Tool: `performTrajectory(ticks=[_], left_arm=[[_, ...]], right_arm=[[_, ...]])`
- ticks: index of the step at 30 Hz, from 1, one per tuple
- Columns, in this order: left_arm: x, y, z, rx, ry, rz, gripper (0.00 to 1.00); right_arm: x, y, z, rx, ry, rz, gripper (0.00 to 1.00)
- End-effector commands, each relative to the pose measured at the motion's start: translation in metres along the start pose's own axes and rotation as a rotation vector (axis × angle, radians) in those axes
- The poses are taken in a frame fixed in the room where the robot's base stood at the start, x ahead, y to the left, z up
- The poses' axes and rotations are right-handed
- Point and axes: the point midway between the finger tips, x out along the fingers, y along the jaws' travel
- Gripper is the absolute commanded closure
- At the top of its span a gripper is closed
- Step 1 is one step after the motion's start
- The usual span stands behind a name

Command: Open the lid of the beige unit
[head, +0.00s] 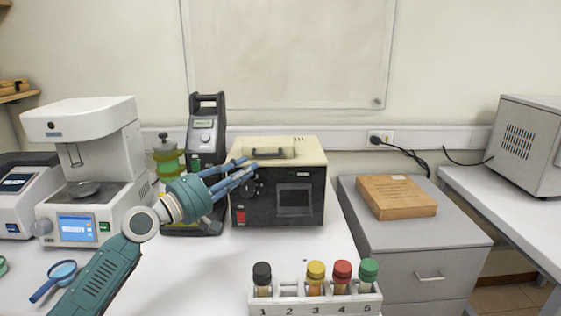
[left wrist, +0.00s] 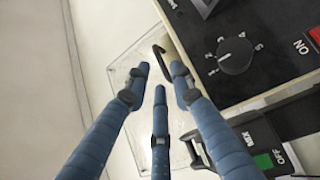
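The beige unit (head: 305,157) stands on the white bench in the head view. It has a beige lid with a dark handle (head: 275,153) and a black front; the lid looks shut. My left gripper (head: 246,167) reaches in from the left, with its blue fingers at the unit's upper left front, close to the handle. In the left wrist view the fingers (left wrist: 159,76) are apart, with nothing clamped between them. A dark curved piece, likely the handle (left wrist: 163,62), shows just beyond the fingertips; I cannot tell if they touch it. My right gripper is not in view.
A rack (head: 315,301) with several capped vials stands at the front. A tall dark device (head: 206,128) stands just left of the unit, behind my arm. A white instrument (head: 87,170) is farther left. A wooden block (head: 396,197) lies on the grey cabinet to the right.

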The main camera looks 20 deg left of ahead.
Motion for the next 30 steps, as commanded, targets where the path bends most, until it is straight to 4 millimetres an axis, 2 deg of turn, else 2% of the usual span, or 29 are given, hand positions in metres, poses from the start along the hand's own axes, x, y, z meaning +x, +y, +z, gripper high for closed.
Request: performTrajectory(ticks=[4, 10, 15, 22, 30], left_arm=[[0.021, 0.005, 0.000, -0.003, -0.001, 0.003, 0.77], [0.060, 0.004, 0.001, -0.003, -0.002, 0.001, 0.77], [0.087, 0.003, 0.001, -0.001, -0.001, 0.000, 0.77], [0.104, 0.001, 0.002, 0.002, -0.002, -0.002, 0.77], [0.105, 0.000, 0.002, 0.003, -0.002, -0.002, 0.77]], right_arm=[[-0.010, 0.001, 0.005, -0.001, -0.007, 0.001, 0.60], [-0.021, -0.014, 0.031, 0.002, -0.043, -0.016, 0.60], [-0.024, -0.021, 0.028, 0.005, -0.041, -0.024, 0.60], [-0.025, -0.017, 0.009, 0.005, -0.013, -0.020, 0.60], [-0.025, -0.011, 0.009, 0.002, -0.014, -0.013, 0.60]])
